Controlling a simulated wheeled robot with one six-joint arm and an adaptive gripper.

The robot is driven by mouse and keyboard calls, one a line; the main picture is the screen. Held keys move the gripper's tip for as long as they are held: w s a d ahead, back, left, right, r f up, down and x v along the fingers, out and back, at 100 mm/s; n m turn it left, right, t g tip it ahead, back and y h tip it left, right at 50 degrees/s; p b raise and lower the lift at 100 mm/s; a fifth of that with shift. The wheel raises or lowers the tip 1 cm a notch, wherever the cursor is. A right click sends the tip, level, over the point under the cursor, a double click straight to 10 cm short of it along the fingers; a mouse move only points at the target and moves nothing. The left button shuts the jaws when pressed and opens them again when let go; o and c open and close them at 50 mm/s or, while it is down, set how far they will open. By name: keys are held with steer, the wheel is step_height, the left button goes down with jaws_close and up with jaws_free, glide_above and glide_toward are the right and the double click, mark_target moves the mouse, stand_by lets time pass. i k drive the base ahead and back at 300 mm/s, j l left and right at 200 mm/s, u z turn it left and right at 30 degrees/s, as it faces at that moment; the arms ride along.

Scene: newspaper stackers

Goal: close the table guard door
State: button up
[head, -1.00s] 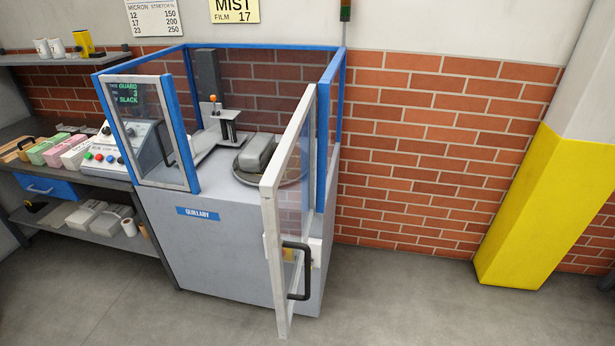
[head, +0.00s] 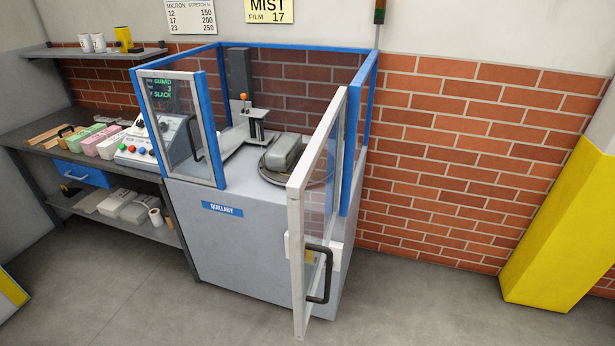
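The table guard door (head: 295,245) is a white-framed clear panel at the right front of the blue-framed guard. It stands swung open, its free edge towards me, with a black handle (head: 326,278) low on that edge. Behind it, a grey bundle (head: 286,152) lies on a round turntable (head: 268,172) on top of the grey cabinet (head: 240,240) labelled QUILLABY. A second white-framed panel (head: 222,165) with a black handle stands at the left front of the guard. My gripper is not in view.
A shelved bench (head: 30,150) with a control console (head: 150,150), colored blocks and a blue drawer (head: 82,175) adjoins the cabinet on the left. A yellow pillar (head: 560,235) stands at the right. The grey floor (head: 420,310) in front and to the right is clear.

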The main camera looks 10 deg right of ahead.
mark_target(323, 152)
steer(key=i+j, duration=0.25)
steer(key=i, duration=0.2)
steer(key=i+j, duration=0.25)
steer(key=i, duration=0.25)
steer(key=i+j+u, duration=0.1)
steer(key=i+j, duration=0.15)
steer(key=i, duration=0.2)
steer(key=i+j, duration=0.25)
steer(key=i, duration=0.2)
